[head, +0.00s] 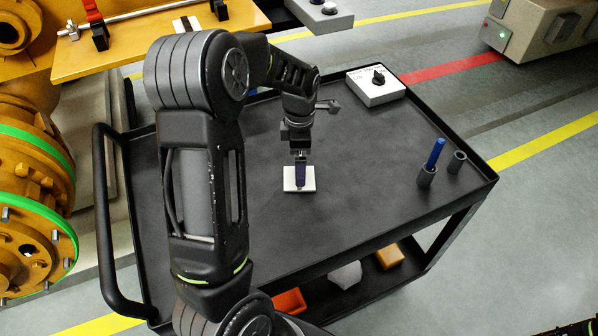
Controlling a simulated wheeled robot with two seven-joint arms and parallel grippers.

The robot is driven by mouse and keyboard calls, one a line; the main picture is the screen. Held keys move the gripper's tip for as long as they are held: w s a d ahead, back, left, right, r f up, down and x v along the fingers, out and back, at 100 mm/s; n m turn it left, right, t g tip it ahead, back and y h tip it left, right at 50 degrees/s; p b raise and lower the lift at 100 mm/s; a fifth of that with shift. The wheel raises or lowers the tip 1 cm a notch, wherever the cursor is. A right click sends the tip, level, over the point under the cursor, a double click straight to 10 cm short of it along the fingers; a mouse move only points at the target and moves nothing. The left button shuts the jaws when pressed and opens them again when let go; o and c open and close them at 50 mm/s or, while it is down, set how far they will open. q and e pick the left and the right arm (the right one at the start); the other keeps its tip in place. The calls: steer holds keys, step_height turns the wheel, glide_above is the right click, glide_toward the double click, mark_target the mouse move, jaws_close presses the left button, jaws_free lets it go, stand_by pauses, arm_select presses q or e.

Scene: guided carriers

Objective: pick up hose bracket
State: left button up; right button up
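My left arm reaches over the black cart from the lower left, and its gripper (300,160) points down at the cart top. Right below the fingertips is a small dark purple piece (300,178), which looks like the hose bracket. It lies on or stands in a white block (288,183) on the cart top. The fingers meet or overlap the top of the purple piece, and I cannot tell whether they are closed on it. My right gripper is not in view.
The black cart top (380,200) has a raised rim and is mostly clear. A grey box with a black knob (376,90) stands at the back. Yellow machinery (30,170) is at the left.

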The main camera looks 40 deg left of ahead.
arm_select(q)
steer(key=shift+f+p, duration=0.75)
steer(key=shift+f, duration=1.9)
steer(key=shift+c, duration=0.2)
steer(key=shift+a+r, duration=0.1)
steer(key=c, duration=2.1)
step_height(320, 180, up, 10)
steer(key=shift+r+b, duration=0.1)
steer(key=shift+b, duration=0.7)
